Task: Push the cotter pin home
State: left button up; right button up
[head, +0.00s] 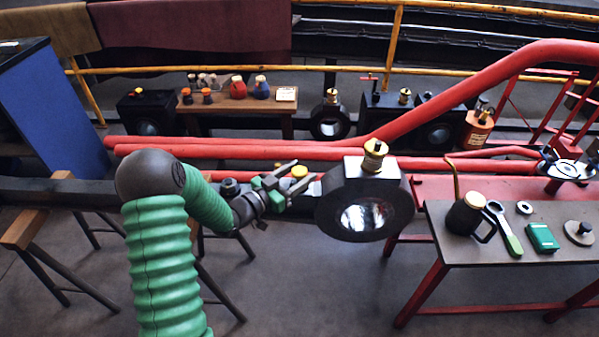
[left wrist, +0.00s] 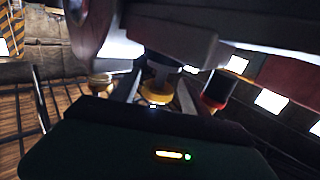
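My left gripper (head: 305,172) is above the dark rod, just left of the black rod end (head: 338,212) with its shiny round bore. Its two grey fingers are spread apart. A yellow-topped piece (head: 299,171) shows between the fingers; it also shows between them in the left wrist view (left wrist: 156,97). I cannot tell whether the fingers touch it. A brass oil cup (head: 374,155) stands on the rod end. A dark knob-like piece (head: 230,187) is on the rod behind the wrist. I cannot make out the cotter pin for certain. My right gripper is not in view.
A side table (head: 470,250) at the right holds an oil can (head: 467,215), a green-handled spanner (head: 508,230), a green box (head: 542,238) and small round parts. Red rods (head: 250,153) run behind the gripper. Trestles (head: 30,230) stand at the left.

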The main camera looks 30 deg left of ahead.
pick_arm(q)
jog(key=shift+o, duration=0.3)
jog(key=shift+r, duration=0.1)
jog(key=shift+s+a, duration=0.1)
jog(key=shift+s, duration=0.2)
jog(key=p+v, duration=0.3)
jog(key=v, duration=1.3)
jog(key=shift+s+a, duration=0.1)
jog(key=shift+a, duration=0.1)
